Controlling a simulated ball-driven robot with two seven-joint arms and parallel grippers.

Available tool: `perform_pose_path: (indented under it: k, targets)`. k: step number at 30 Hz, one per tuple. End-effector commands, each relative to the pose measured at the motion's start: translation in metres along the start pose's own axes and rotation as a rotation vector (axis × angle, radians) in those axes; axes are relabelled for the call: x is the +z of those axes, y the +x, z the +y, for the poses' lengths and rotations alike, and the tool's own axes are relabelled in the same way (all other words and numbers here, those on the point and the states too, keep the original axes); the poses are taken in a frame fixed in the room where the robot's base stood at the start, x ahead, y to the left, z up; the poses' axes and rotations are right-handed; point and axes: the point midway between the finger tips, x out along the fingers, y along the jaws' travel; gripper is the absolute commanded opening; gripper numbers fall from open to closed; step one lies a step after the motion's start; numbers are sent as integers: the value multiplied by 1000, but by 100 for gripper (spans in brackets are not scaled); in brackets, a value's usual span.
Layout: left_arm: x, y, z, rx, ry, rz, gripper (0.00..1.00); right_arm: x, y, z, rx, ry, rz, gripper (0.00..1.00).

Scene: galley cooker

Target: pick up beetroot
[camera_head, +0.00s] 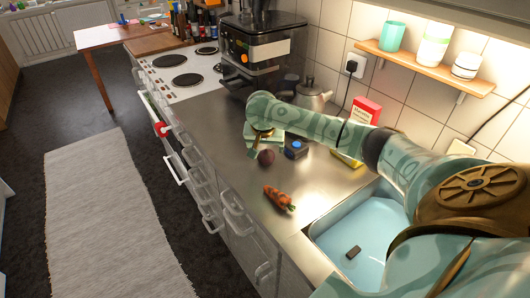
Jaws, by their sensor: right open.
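The beetroot (266,157) is a small dark purple ball on the steel counter, left of the blue and black item. My right arm reaches in from the right, and my right gripper (263,136) points down just above and behind the beetroot. The gripper is open, and its fingers are small and partly hidden by my own wrist. I cannot tell whether the fingers touch the beetroot. My left gripper is not in view.
A carrot (279,197) lies nearer on the steel counter (215,125). A blue and black item (296,149) stands close right of the beetroot. A metal kettle (312,95) and a red box (365,110) stand behind my arm. The sink (365,225) is at the right front.

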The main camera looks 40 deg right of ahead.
Motion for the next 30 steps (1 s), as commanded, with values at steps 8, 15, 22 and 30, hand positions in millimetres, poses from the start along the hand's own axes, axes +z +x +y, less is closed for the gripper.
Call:
perform_pose_path:
  k: [8,15,22,30]
  targets:
    - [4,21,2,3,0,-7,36,2,30,-2,2,0,-1,76]
    - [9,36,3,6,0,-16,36,1,56,-2,0,-2,1,76]
    - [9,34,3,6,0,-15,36,0,54,-2,0,-2,2,56]
    - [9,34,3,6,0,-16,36,0,54,-2,0,-2,2,24]
